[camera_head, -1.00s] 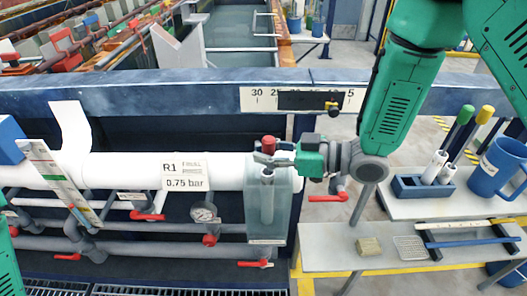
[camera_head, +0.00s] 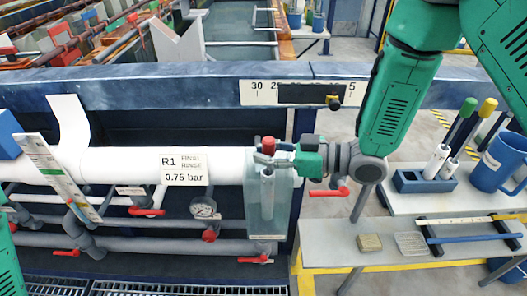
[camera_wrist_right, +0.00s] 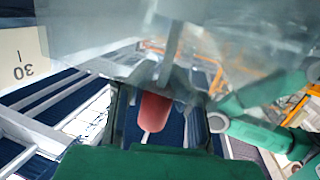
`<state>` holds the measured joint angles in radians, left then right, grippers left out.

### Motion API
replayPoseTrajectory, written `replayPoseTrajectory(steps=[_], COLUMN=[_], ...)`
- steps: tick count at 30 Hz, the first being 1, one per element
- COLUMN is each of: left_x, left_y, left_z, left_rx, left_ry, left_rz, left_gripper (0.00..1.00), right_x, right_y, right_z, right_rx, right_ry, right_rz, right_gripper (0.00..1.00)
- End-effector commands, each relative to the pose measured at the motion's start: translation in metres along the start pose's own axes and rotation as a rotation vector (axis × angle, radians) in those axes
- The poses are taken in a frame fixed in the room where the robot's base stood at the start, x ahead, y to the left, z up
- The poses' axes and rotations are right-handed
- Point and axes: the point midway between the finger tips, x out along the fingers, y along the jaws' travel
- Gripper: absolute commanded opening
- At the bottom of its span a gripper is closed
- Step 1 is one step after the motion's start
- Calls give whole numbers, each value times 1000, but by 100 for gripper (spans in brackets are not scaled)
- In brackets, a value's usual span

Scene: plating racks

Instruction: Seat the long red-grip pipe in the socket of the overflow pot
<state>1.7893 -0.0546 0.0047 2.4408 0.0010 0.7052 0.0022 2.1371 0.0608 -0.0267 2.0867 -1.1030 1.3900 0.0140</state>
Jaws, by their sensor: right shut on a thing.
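The overflow pot (camera_head: 280,215) is a clear, box-shaped vessel at the right end of the white rinse pipe. My right gripper (camera_head: 268,160) is at the pot's top, shut on the red-grip pipe just under its red grip (camera_head: 268,143). The pipe's grey tube (camera_head: 267,190) hangs about upright inside the pot, seen through its wall. The red grip also shows between the fingers in the wrist view (camera_wrist_right: 155,110). I cannot tell whether the tube's lower end is in the socket. My left gripper is out of view.
A dark blue beam (camera_head: 150,88) with a number scale (camera_head: 262,92) runs behind the pot. Grey pipes with red valve handles (camera_head: 148,212) lie to the left. A bench (camera_head: 335,258) at right carries a blue holder (camera_head: 410,182), a blue jug (camera_head: 497,165) and rods.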

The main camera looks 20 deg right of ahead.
Motion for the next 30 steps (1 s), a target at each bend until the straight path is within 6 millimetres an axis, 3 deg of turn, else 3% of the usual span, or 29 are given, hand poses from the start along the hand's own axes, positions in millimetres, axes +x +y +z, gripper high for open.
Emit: replayPoseTrajectory(steps=[13, 15, 16, 26, 30], left_x=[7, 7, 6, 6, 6], left_y=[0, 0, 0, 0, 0], left_z=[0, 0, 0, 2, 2], left_rx=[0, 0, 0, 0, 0], left_ry=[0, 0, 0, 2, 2], left_rz=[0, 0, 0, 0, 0], left_gripper=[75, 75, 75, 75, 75], right_x=[2, 2, 2, 0, -13], right_y=[0, 0, 0, 0, 0], right_z=[12, 11, 11, 11, 11], right_rx=[0, 0, 0, 1, 1], right_ry=[1, 1, 1, -1, -1], right_rz=[0, 0, 0, 0, 2], right_gripper=[0, 28, 35, 35, 35])
